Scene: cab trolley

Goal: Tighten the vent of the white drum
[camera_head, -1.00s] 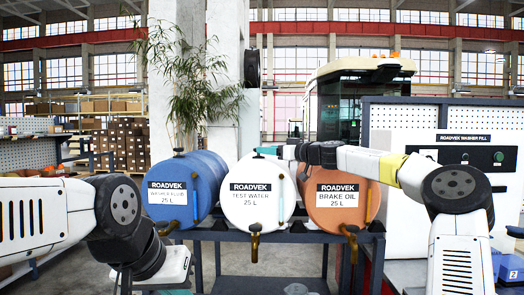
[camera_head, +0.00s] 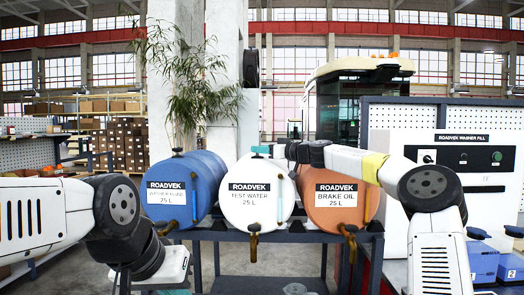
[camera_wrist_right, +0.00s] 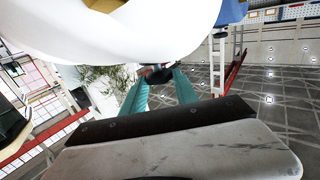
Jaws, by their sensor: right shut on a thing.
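The white drum (camera_head: 243,205), labelled TEST WATER, lies on its side on a dark rack between the blue drum (camera_head: 185,185) and the orange drum (camera_head: 338,190). My right gripper (camera_head: 262,150) is at the top of the white drum. In the right wrist view the two teal fingers (camera_wrist_right: 160,82) are closed around a small dark vent cap (camera_wrist_right: 158,75), beside the white drum (camera_wrist_right: 140,30). The far side of the cap is hidden. My left arm is at the left of the head view; its gripper's fingers are out of sight.
The dark rack (camera_head: 290,237) carries all three drums, each with a brass tap at its front. A white panel labelled ROADVEK WASHER FILL (camera_head: 465,150) stands at the right. Blue boxes (camera_head: 482,262) stand low at the right. A plant (camera_head: 190,85) stands behind the drums.

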